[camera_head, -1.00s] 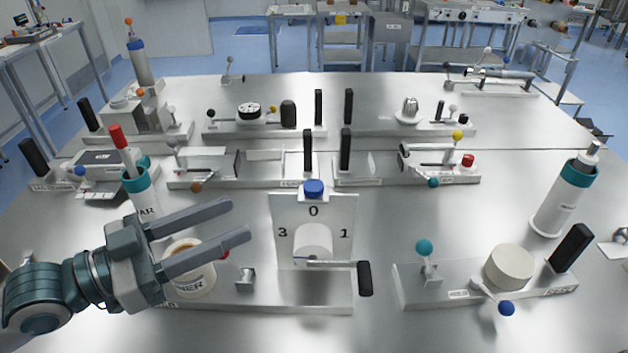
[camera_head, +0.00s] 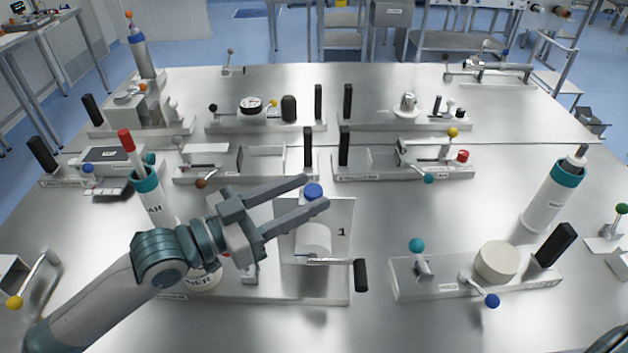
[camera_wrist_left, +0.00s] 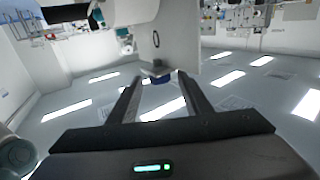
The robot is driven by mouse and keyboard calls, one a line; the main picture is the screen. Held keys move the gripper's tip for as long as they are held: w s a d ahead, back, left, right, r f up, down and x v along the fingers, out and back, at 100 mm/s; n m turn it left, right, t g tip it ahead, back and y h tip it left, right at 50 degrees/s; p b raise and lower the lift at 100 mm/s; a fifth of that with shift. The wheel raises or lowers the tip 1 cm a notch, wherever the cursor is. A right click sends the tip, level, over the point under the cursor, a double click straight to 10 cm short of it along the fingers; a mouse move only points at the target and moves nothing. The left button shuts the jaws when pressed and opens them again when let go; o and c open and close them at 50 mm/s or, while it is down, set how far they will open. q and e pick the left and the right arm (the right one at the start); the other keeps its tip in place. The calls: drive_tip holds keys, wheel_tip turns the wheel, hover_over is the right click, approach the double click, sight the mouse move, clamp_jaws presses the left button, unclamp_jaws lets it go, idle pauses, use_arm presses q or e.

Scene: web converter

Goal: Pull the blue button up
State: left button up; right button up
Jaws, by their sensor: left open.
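The blue button (camera_head: 313,191) sits on the top edge of an upright white plate (camera_head: 345,215) marked with numbers. My left gripper (camera_head: 315,192) is open, and its fingertips appear around the button, one finger behind and one in front in the head view. In the left wrist view the blue button (camera_wrist_left: 161,80) shows small between the two fingertips (camera_wrist_left: 159,80). Whether either finger touches it I cannot tell. The front finger covers part of the plate, including other numbers. My right gripper is not in view.
A black-handled crank (camera_head: 361,275) and a white cylinder (camera_head: 313,240) are at the plate's front. A red-tipped bottle (camera_head: 147,190) stands left, behind my arm. A fixture with a teal ball (camera_head: 417,246) stands right. Black upright handles (camera_head: 344,147) rise behind the plate.

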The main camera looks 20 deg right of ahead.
sight(314, 189)
use_arm(q)
drive_tip(key=shift+p+x, duration=0.35)
drive_tip(key=shift+x, duration=1)
clamp_jaws()
drive_tip(key=shift+r+p, duration=0.55)
drive_tip(key=shift+r, duration=0.4)
unclamp_jaws()
